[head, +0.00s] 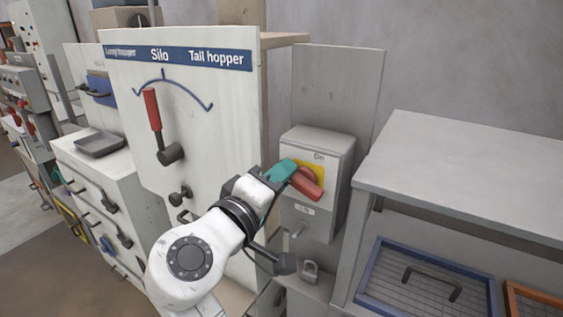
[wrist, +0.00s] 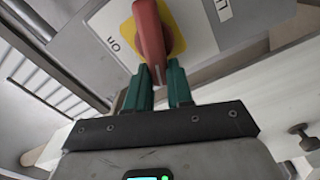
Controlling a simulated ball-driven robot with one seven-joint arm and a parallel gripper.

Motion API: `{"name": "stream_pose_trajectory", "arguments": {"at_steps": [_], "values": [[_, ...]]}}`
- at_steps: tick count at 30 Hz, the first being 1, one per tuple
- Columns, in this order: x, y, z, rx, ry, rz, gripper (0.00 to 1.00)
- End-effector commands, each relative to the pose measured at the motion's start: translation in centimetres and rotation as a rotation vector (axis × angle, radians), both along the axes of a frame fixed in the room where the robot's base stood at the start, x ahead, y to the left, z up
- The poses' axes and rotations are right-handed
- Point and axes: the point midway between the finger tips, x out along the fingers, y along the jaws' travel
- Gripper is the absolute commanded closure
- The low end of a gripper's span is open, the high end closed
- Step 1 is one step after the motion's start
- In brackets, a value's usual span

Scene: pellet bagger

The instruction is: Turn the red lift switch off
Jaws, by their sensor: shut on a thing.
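The red lift switch (head: 307,184) is a rotary handle on a yellow plate, on the front of a grey box (head: 318,150). The word "On" stands above the plate. In the head view the handle slants down to the right. My gripper (head: 284,172) reaches it from the left, with green fingers at the handle. In the wrist view the red handle (wrist: 149,40) runs down between the two green fingertips (wrist: 160,80), and they are shut on its end. The lower label on the box is too small to read in the head view.
Left of the box stands a white panel (head: 215,120) marked "Silo" and "Tall hopper", with a red-handled lever (head: 153,110). A grey bench (head: 460,170) stands at the right, with a blue-framed mesh tray (head: 372,275) beneath.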

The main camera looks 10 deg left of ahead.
Motion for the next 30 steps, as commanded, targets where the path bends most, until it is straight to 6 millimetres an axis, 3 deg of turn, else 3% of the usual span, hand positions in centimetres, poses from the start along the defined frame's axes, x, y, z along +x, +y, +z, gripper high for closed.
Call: {"name": "stream_pose_trajectory", "arguments": {"at_steps": [15, 30], "values": [[0.2, -0.6, -1.4, -0.31, 0.129, -0.019, 1.0], [0.2, -0.7, -1.7, -0.364, 0.147, -0.022, 1.0]]}}
